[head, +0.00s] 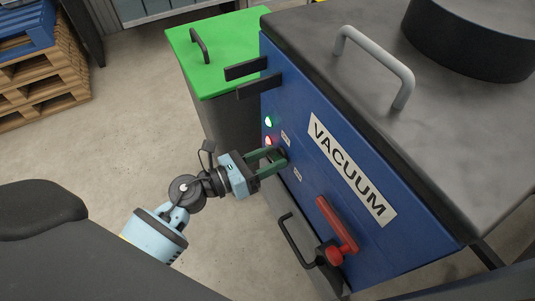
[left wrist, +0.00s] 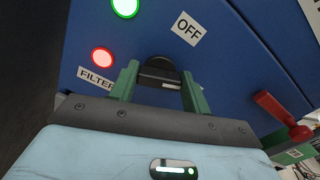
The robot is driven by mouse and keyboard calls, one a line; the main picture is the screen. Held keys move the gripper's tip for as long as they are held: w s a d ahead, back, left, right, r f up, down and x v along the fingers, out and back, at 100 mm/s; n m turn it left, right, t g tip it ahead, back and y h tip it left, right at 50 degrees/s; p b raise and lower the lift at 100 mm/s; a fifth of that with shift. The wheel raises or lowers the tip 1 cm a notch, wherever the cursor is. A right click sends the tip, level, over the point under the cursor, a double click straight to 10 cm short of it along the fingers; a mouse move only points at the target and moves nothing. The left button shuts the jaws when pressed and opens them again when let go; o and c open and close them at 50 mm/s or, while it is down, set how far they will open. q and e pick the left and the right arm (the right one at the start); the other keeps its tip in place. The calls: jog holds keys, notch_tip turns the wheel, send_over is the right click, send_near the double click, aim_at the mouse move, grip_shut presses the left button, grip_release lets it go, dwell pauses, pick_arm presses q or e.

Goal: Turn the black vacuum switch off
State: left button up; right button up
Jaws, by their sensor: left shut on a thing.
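The black vacuum switch (left wrist: 160,66) is a round knob with a raised grip bar on the blue front panel of the vacuum unit (head: 335,150). My left gripper (head: 279,158) reaches it from the left, with its two green fingers at the panel. In the left wrist view, the fingers (left wrist: 160,80) are shut on the switch, one on each side. An OFF label (left wrist: 187,28) is up and to the right of the knob. The fingers hide part of the knob, and I cannot tell its setting for sure. My right gripper is not in view.
A green lamp (left wrist: 125,7) and a red lamp (left wrist: 102,57) glow beside the switch. A FILTER label (left wrist: 95,78) is below the red lamp. A red lever (head: 336,226) sticks out lower on the panel. A green-lidded bin (head: 219,52) stands behind the arm. Open floor lies left.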

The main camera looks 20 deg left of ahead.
pick_arm(q)
jog(key=n+p, duration=0.3)
jog(key=n, duration=0.1)
jog(key=shift+a+n, duration=0.1)
jog(key=shift+n, duration=0.2)
jog(key=shift+c, duration=0.2)
jog(key=n+p, duration=0.2)
jog(key=n, duration=0.1)
jog(key=shift+w+n, duration=0.1)
jog(key=shift+n, duration=0.2)
jog(key=n+p, duration=0.1)
jog(key=n, duration=0.1)
jog(key=shift+f+n, duration=0.1)
jog(key=shift+n, duration=0.2)
jog(key=shift+n+p, duration=0.55)
jog(key=shift+n, duration=0.35)
jog(key=shift+f+n, duration=0.1)
jog(key=shift+n, duration=0.4)
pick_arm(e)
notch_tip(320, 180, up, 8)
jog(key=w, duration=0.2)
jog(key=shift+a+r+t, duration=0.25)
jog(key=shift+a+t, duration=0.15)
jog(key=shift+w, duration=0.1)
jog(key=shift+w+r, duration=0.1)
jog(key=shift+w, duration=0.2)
